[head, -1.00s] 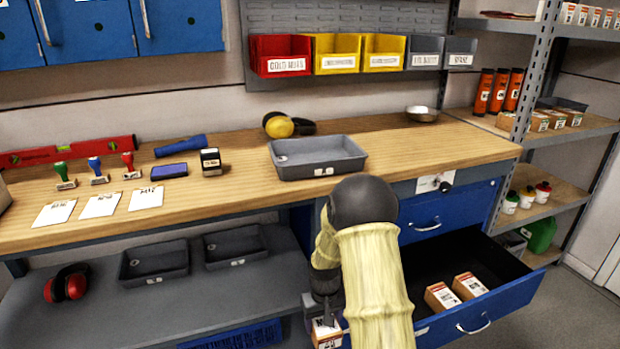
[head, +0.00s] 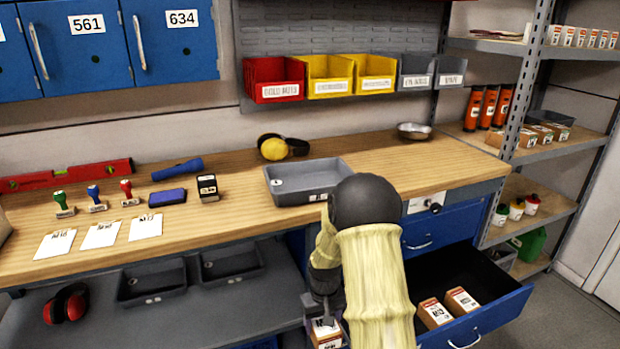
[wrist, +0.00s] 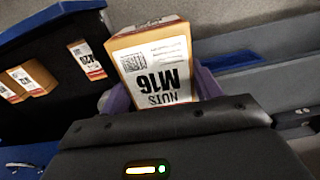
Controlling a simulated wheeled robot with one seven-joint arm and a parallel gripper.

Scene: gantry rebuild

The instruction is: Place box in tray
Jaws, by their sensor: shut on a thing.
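My gripper (head: 322,322) is low in front of the bench, left of the open drawer, partly hidden by my own arm. It is shut on a small box (head: 327,340). In the wrist view the held box (wrist: 155,65) is orange-brown with a white label reading "NUTS M16", between the purple finger pads. A grey tray (head: 290,196) lies on the wooden bench top, above and behind the gripper; its visible inside looks empty apart from a small round mark.
The open blue drawer (head: 490,318) juts out at the right. Stamps, cards, a torch (head: 178,171) and yellow earmuffs (head: 275,149) lie on the bench (head: 400,172). Two more grey trays (head: 152,283) and red earmuffs (head: 66,304) are on the lower shelf.

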